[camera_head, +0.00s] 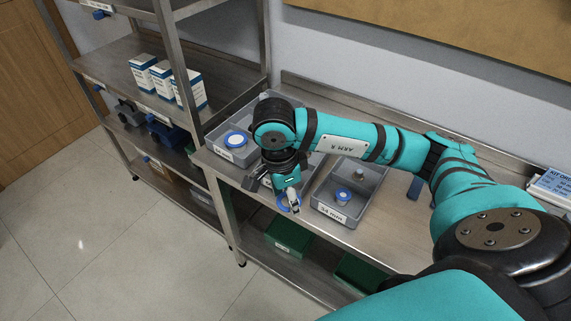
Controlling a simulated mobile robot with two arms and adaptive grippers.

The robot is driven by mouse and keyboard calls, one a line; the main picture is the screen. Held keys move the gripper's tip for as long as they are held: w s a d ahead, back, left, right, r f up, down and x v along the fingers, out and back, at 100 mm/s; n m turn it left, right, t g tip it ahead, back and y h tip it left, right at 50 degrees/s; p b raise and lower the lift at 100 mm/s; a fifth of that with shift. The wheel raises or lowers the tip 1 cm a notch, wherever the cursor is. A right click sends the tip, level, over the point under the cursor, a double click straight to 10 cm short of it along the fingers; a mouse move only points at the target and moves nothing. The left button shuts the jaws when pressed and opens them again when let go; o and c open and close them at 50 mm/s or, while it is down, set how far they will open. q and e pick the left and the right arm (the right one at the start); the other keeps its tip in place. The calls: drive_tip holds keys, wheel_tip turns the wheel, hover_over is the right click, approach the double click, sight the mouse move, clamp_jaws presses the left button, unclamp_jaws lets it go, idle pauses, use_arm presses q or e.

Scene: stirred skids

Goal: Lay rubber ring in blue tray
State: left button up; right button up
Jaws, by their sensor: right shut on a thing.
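My right gripper (289,197) points down over the front edge of the metal bench. It is shut on a blue ring, the rubber ring (281,203), which shows around the fingertips and is partly hidden by them. The ring is near the left side of the grey bin marked 54 mm (330,212); I cannot tell whether it touches the bench. I cannot make out a blue tray on the bench. My left gripper is not in view.
The 54 mm bin holds small parts. Metal shelves at left carry white boxes (144,75) and a dark blue bin (168,134). Green bins (289,238) sit below.

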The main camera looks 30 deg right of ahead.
drive_tip(key=w+d+p, duration=0.1)
drive_tip(key=w+d, duration=0.1)
drive_tip(key=w, duration=0.1)
drive_tip(key=w+d+p, duration=0.1)
drive_tip(key=w+d, duration=0.1)
drive_tip(key=w, duration=0.2)
drive_tip(key=w+d+f+p, duration=0.1)
drive_tip(key=w+d, duration=0.1)
drive_tip(key=w, duration=0.2)
drive_tip(key=shift+d, duration=0.35)
drive_tip(key=shift+w+d+p, duration=0.3)
drive_tip(key=shift+w+p, duration=0.15)
drive_tip(key=shift+w, duration=0.05)
wheel_tip(320, 180, down, 2)
drive_tip(key=shift+f+p, duration=0.25)
drive_tip(key=shift+p, duration=0.4)
drive_tip(key=shift+w+f, duration=0.1)
drive_tip(key=shift+f, duration=0.25)
drive_tip(key=shift+f+b, duration=0.5)
drive_tip(key=shift+f, duration=0.15)
drive_tip(key=o, duration=0.8)
drive_tip(key=shift+r, duration=0.1)
drive_tip(key=shift+r, duration=0.1)
